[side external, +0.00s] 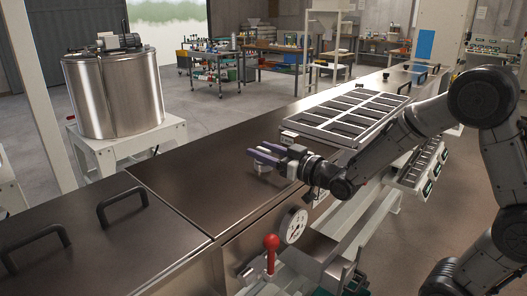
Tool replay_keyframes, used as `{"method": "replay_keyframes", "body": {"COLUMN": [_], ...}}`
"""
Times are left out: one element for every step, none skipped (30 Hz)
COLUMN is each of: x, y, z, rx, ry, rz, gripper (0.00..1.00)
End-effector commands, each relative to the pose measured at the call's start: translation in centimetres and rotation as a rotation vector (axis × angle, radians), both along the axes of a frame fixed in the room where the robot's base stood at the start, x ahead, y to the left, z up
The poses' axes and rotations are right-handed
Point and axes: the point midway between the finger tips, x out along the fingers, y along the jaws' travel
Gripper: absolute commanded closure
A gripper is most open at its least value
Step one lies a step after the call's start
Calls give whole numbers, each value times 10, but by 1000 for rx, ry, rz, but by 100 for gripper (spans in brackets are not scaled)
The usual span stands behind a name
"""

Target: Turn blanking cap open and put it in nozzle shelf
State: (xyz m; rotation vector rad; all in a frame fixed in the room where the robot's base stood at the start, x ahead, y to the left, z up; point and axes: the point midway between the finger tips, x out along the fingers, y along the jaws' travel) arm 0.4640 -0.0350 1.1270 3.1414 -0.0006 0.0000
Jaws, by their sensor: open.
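My gripper (257,150) has purple fingers and is low over the metal counter, pointing left. The fingers are apart and nothing shows held between them. A small pale round piece (263,169), which looks like the blanking cap, is just below the fingers at the counter top. The fingers partly hide it, and I cannot tell whether they touch it. A grey rack with several open compartments (313,131) lies on the counter behind and right of my gripper. A second, tilted rack (408,182) hangs at the counter's right side. I cannot tell which is the nozzle shelf.
A red-knobbed lever (271,243) and a round gauge (293,225) stand at the counter's front side. Black handles (122,206) rise from the lids at left. A steel tank (115,92) stands behind. The counter left of my gripper is clear.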

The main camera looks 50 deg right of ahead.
Motion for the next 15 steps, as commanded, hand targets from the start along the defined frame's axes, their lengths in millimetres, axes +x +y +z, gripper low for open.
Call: {"method": "replay_keyframes", "body": {"x": [1, 1, 2, 2, 1, 1, 1, 1, 1, 1, 1, 1, 1, 1, 1], "y": [0, 0, 0, 0, 0, 0, 0, 0, 0, 0, 0, 0, 0, 0, 0], "z": [0, 0, 0, 0, 0, 0, 0, 0, 0, 0, 0, 0, 0, 0, 0], "rx": [0, 0, 0, 0, 0, 0, 0, 0, 0, 0, 0, 0, 0, 0, 0], "ry": [0, 0, 0, 0, 0, 0, 0, 0, 0, 0, 0, 0, 0, 0, 0], "rz": [0, 0, 0, 0, 0, 0, 0, 0, 0, 0, 0, 0, 0, 0, 0], "gripper": [48, 48, 48, 48, 48, 48, 48, 48, 53, 58, 64, 71, 76, 82, 89]}}
